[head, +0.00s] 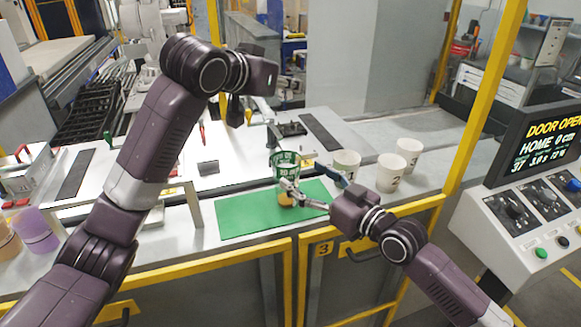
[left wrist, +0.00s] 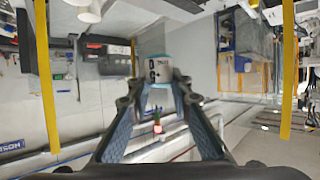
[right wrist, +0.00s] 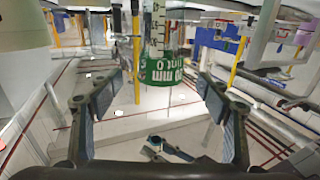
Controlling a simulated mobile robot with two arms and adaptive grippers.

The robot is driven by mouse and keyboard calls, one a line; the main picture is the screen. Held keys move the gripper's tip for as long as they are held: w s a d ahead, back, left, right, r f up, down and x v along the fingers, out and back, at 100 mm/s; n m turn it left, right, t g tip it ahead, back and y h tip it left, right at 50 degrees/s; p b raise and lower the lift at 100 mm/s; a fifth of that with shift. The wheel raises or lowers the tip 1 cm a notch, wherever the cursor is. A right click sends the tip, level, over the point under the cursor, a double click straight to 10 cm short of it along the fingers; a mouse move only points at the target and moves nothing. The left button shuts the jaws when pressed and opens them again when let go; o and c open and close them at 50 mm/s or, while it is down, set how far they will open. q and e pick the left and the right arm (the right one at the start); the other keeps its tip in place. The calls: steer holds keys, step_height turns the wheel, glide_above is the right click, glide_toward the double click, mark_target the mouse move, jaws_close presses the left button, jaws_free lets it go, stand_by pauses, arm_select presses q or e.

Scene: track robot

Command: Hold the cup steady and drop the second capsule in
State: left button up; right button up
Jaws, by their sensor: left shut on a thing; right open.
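A cup with a green band and white lettering (head: 285,160) stands upright over the green mat (head: 245,222). My right gripper (head: 290,193) is open, low over the mat in front of the cup. In the right wrist view the lettered cup (right wrist: 165,68) shows beyond the spread, empty fingers (right wrist: 160,103).
Several white cups (head: 391,172) stand right of the mat, close to my right arm. Purple and tan cups (head: 37,230) stand at the far left. A yellow rail (head: 215,262) runs along the table's front edge. A control panel (head: 535,215) is at the right.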

mark_target(278, 159)
steer(key=x, duration=0.7)
steer(key=shift+c, duration=0.5)
steer(key=c, duration=1.3)
arm_select(q)
step_height(278, 159, down, 8)
